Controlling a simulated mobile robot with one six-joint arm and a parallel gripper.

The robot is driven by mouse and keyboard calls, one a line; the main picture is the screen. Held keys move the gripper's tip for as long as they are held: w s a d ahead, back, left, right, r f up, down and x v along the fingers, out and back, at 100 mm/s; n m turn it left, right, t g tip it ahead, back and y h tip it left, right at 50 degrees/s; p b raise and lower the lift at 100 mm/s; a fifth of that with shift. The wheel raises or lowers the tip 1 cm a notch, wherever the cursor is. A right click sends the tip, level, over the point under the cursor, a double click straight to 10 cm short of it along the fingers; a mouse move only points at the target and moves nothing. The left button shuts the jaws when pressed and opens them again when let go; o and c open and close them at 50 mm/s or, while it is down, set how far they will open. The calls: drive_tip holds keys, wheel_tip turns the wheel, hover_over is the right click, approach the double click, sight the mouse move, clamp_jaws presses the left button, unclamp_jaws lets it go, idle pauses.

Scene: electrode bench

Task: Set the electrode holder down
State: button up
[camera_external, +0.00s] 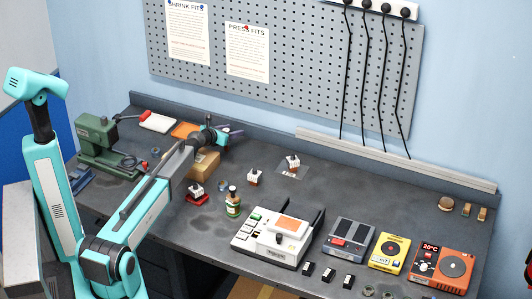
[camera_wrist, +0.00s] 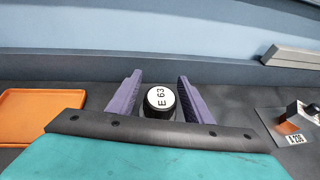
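A black round piece with a white top marked "E 63" (camera_wrist: 160,102) sits between the two purple fingers of my gripper (camera_wrist: 158,92) in the wrist view. I take it to be the electrode holder. Narrow gaps seem to show beside its top, but its lower part is hidden, so I cannot tell if the fingers grip it or if it rests on anything. In the external view my gripper (camera_external: 232,132) is over the back left of the bench, near a tan block (camera_external: 203,164). I cannot make out the holder there.
An orange tray (camera_wrist: 35,112) lies left of my gripper. A small unit labelled "A 236" (camera_wrist: 296,138) lies to the right.

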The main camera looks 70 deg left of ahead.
drive_tip(key=shift+s+r, duration=0.1)
drive_tip(key=shift+r, duration=0.05)
drive_tip(key=b+v, duration=0.2)
drive_tip(key=v, duration=1)
idle(0.5)
drive_tip(key=shift+d, duration=0.1)
idle(0.6)
